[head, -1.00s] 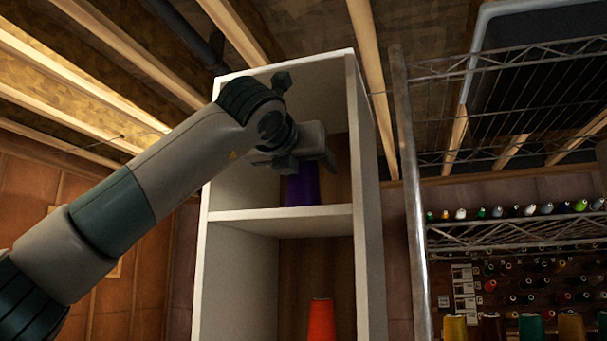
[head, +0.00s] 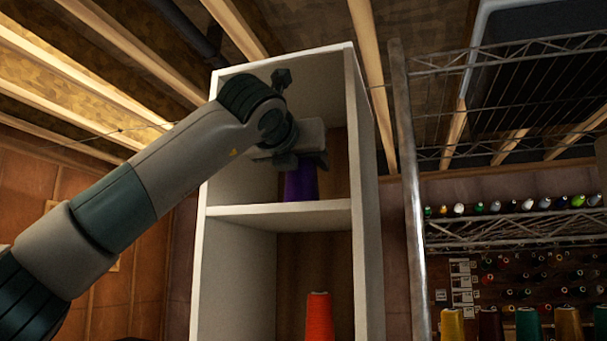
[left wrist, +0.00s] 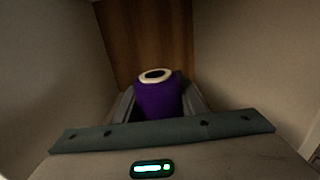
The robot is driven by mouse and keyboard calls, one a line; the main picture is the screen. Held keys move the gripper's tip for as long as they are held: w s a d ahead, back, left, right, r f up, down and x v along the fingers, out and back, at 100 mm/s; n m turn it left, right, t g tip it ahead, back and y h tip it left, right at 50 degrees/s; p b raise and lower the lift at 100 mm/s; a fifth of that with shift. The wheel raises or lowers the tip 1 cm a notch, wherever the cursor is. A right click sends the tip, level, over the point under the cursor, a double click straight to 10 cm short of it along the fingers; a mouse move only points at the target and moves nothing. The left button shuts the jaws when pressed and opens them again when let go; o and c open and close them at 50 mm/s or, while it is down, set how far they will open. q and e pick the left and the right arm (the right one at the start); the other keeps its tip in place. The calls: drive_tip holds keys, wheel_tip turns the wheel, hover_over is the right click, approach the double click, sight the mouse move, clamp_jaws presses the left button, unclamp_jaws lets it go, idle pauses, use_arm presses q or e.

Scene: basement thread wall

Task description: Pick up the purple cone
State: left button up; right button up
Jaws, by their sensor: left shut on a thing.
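The purple cone (head: 300,184) stands upright in the upper compartment of the white shelf unit (head: 275,215). Its upper part is hidden behind my left gripper (head: 311,161) in the head view. The left wrist view shows the purple cone (left wrist: 157,98) with its pale top ring, between the fingers of my left gripper (left wrist: 158,102). The fingers are shut on the cone. Whether its base touches the shelf board is hard to tell. My right gripper is not in view.
An orange cone (head: 319,316) stands in the compartment below. The shelf's side walls and board closely surround my left gripper. A metal wire rack (head: 412,210) with several thread spools stands at the right. Wooden beams (head: 365,50) run overhead.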

use_arm(q)
drive_tip(key=shift+r, duration=0.1)
wheel_tip(320, 180, up, 10)
drive_tip(key=shift+p, duration=0.45)
idle(0.3)
drive_tip(key=shift+a, duration=0.15)
idle(1.2)
